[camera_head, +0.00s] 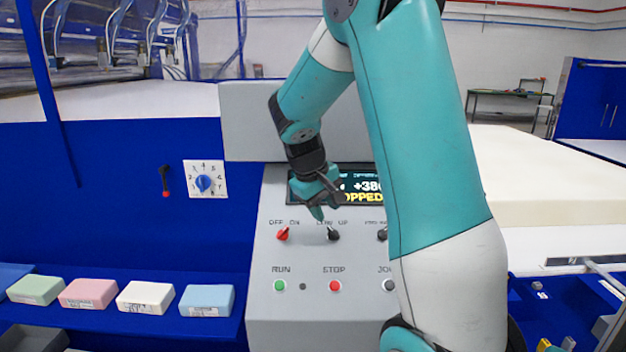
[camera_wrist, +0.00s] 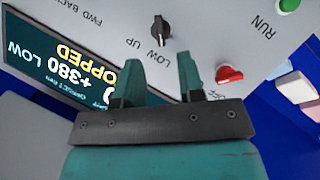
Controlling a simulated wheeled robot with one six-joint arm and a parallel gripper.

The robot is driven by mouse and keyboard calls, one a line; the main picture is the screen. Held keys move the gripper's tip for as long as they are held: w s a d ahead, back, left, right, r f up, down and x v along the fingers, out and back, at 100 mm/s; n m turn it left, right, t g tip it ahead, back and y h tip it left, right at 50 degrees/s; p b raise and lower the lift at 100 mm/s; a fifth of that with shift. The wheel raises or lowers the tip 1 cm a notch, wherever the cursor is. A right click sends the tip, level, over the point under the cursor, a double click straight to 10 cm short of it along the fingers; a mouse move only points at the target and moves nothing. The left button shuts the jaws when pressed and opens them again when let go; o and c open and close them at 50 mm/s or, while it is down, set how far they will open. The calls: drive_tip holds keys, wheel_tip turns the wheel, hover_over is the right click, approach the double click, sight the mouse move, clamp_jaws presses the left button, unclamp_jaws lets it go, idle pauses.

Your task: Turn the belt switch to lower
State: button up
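The belt switch is a black rotary knob (camera_head: 333,234) under the partly hidden label "LOW UP" on the grey console. It also shows in the wrist view (camera_wrist: 160,28), just beyond my fingertips. I cannot tell for sure which label it points to. My gripper (camera_head: 326,204) is above the knob in the head view and apart from it. In the wrist view my gripper (camera_wrist: 160,68) has its two teal fingers spread with nothing between them. The display (camera_wrist: 62,72) reads "+380 LOW" and ends in "OPPED", partly hidden by a finger.
A red OFF/ON knob (camera_head: 283,234) sits close to the left of the belt switch. A black FWD/BACK knob (camera_head: 382,235) is to its right, beside my arm. Green RUN (camera_head: 279,286) and red STOP (camera_head: 335,286) buttons are below. Several foam blocks (camera_head: 146,297) lie on a blue shelf.

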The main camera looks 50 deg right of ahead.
drive_tip(key=s+v, duration=0.1)
drive_tip(key=v, duration=0.9)
drive_tip(key=shift+w, duration=0.45)
drive_tip(key=shift+r, duration=0.15)
drive_tip(key=s+a+f+n+t+y+b, duration=0.1)
drive_tip(key=s+a+f+n+y+b, duration=0.2)
drive_tip(key=a, duration=0.7)
drive_tip(key=s+a+f+n+t+b, duration=0.1)
drive_tip(key=a+f+n+t+b, duration=0.15)
drive_tip(key=a+f, duration=0.45)
drive_tip(key=s+a+f+n+g+y, duration=0.1)
drive_tip(key=s+a+n+y, duration=0.1)
drive_tip(key=s+a, duration=0.4)
drive_tip(key=s+a+n+g+y+b, duration=0.1)
drive_tip(key=s+a+n+y, duration=0.1)
drive_tip(key=s+a, duration=0.5)
drive_tip(key=a+y, duration=0.1)
drive_tip(key=a, duration=0.1)
drive_tip(key=shift+a+f, duration=0.35)
drive_tip(key=shift+a, duration=0.05)
drive_tip(key=shift+d+g, duration=0.1)
drive_tip(key=shift+g, duration=0.15)
